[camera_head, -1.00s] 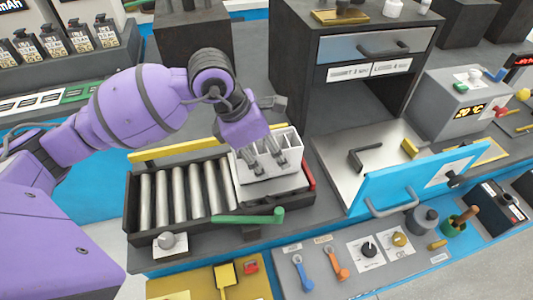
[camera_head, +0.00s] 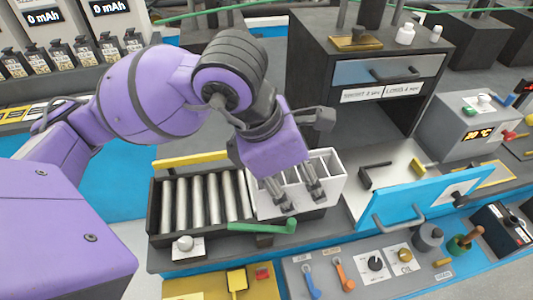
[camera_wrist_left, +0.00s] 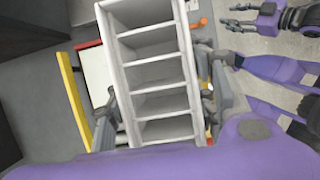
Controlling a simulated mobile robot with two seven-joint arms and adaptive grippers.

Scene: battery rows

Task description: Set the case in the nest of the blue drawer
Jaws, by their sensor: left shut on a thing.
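The white case (camera_head: 333,165), an open box with several compartments, is in my left gripper (camera_head: 297,200). The left gripper is shut on it, one finger on each long side in the left wrist view (camera_wrist_left: 160,105). The case appears raised above the right end of the roller tray. The blue drawer (camera_head: 440,193) stands pulled out to the right of the case. Its grey floor has a black L-shaped bracket (camera_head: 363,176) and a small yellow block (camera_head: 418,168); the space between them looks empty. My right gripper (camera_wrist_left: 240,16) shows open and empty in the left wrist view, outside the head view.
The roller tray (camera_head: 155,212) has a yellow rail (camera_head: 190,160) behind it and a green handle (camera_head: 262,228) in front. A dark cabinet (camera_head: 325,70) stands behind the drawer. A grey temperature box (camera_head: 475,125) is at the right. Levers and knobs line the front panel.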

